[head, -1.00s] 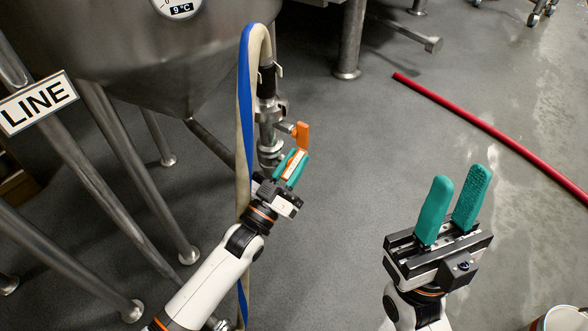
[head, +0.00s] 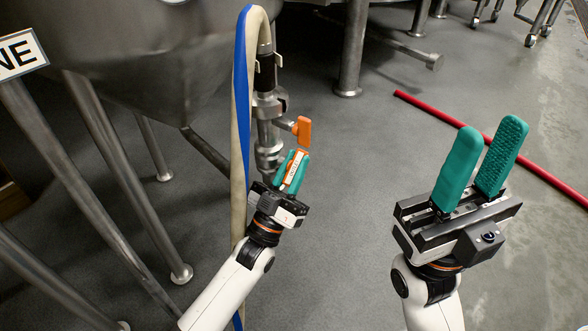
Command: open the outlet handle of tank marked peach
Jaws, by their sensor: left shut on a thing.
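The steel tank (head: 150,60) stands at the upper left, with an outlet pipe and valve (head: 267,125) below it. An orange handle (head: 303,130) sticks out at the right of the valve. Just below it is a second orange handle with a white label (head: 297,168), its print too small to read. My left gripper (head: 291,172) is shut on this labelled handle, teal fingers on both sides of it. My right gripper (head: 480,165) is open and empty above the floor at the right. No peach marking is readable.
A beige and blue hose (head: 241,110) loops over the outlet and hangs close to my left gripper. Steel tank legs (head: 110,150) fill the left. A sign (head: 20,53) is cut off at the left edge. A red hose (head: 480,135) lies on the floor at the right.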

